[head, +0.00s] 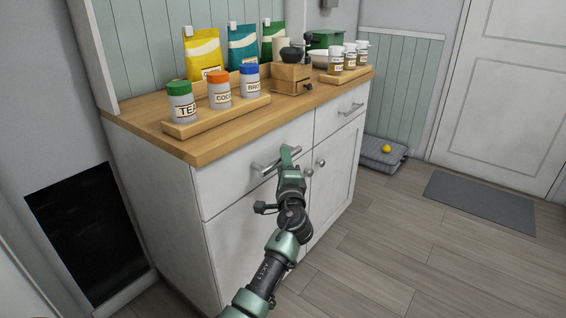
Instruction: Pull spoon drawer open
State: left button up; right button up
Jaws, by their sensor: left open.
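A white cabinet has two top drawers, and no label shows which is the spoon drawer. The left drawer (228,184) looks shut, its front flush with the cabinet. Its metal bar handle (262,168) stands out from the front. My left gripper (289,152) is open at the right part of this handle and hides some of it. I cannot tell whether the fingers touch the bar or are around it. The right drawer (333,115) also looks shut, with its own bar handle (351,109). My right gripper is not in view.
Cabinet doors with round knobs (320,162) are below the drawers. The wooden top (190,148) holds a tray (222,116) of labelled jars, colourful bags, a small grinder and more jars. A grey cushion (383,155) with a yellow ball and a dark mat (480,201) lie at right. Floor between is clear.

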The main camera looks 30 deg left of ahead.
pick_arm(q)
jog(key=shift+w+a, duration=0.3)
grip_shut()
dwell(1.3)
